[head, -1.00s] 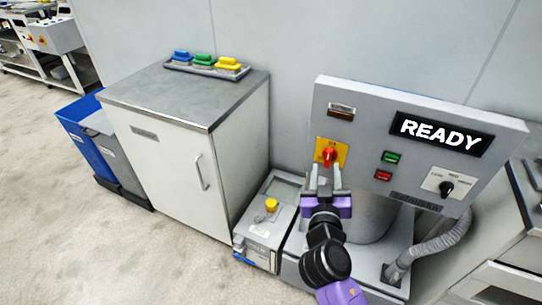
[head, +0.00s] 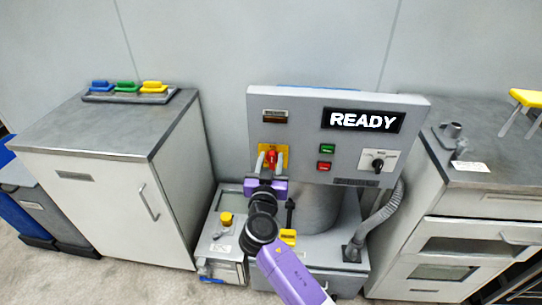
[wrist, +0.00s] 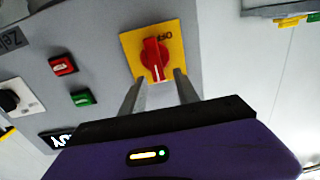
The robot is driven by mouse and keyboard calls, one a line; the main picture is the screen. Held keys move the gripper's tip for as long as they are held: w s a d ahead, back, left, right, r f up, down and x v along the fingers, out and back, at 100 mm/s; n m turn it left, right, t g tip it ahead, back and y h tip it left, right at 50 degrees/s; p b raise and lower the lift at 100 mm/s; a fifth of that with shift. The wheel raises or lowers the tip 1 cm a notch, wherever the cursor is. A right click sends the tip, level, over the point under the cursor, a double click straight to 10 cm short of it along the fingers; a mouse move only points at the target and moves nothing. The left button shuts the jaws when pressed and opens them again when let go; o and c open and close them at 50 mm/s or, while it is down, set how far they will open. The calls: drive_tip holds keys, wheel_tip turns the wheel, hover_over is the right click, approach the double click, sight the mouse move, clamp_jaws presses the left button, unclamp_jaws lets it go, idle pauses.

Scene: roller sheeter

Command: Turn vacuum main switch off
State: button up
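The vacuum main switch is a red rotary knob (head: 272,158) on a yellow plate (head: 260,150), at the left of the grey control panel (head: 300,103). In the wrist view the red knob (wrist: 153,60) stands on its yellow plate (wrist: 128,42), its grip ridge close to upright in that picture. My gripper (head: 272,160) is in front of the knob. In the wrist view my gripper's two fingers (wrist: 157,78) are apart and point at the plate, one to each side of the knob's lower part. Contact with the knob cannot be made out.
The panel display (head: 363,120) reads READY. Green (head: 327,148) and red (head: 325,166) buttons and a black selector (head: 377,165) lie right of the switch. A hose (head: 383,215) hangs below. Cabinets stand on both sides.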

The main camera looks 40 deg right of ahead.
drive_tip(key=shift+w+d, duration=0.35)
drive_tip(key=shift+d, duration=0.15)
clamp_jaws()
drive_tip(key=shift+f, duration=0.1)
